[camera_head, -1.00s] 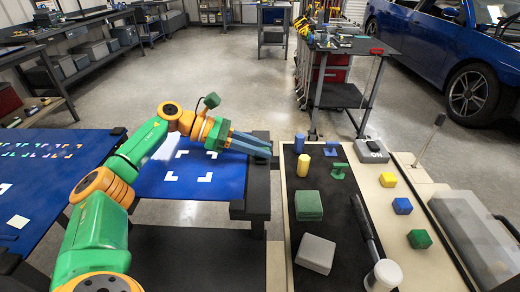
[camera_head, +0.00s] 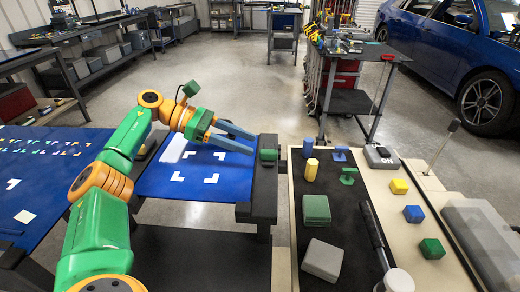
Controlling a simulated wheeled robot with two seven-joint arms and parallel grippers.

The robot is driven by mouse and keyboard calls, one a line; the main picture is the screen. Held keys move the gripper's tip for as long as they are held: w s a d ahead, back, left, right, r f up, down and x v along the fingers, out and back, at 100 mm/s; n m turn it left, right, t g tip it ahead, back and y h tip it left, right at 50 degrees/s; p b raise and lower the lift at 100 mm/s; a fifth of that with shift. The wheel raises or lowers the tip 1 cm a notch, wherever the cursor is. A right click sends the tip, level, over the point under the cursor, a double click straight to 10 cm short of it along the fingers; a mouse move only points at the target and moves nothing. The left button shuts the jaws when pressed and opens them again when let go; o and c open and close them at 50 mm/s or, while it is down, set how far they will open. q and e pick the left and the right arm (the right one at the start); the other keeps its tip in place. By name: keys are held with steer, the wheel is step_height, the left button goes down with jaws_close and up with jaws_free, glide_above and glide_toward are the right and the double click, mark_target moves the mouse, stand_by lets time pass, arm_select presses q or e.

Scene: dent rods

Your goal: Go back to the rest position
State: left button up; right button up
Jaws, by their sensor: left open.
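My left gripper (camera_head: 250,146) is above the blue table mat (camera_head: 200,188), with its two grey-blue fingers apart and pointing right. Nothing shows between the fingers. A small green object (camera_head: 268,155) sits on the dark right edge of that table, just right of and apart from the fingertips. My left arm comes in from the lower left, bent over the blue surface. My right gripper is not in view.
Right of it is a workbench with a dark mat (camera_head: 345,245). On it are a green block (camera_head: 316,208), a grey block (camera_head: 322,260), a yellow cylinder (camera_head: 311,169), a blue cylinder (camera_head: 307,147) and a hammer-like tool (camera_head: 372,232). Coloured cubes lie farther right.

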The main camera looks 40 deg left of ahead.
arm_select(q)
steer(key=shift+s+a+r, duration=0.1)
steer(key=shift+s+a, duration=0.05)
steer(key=shift+a, duration=0.05)
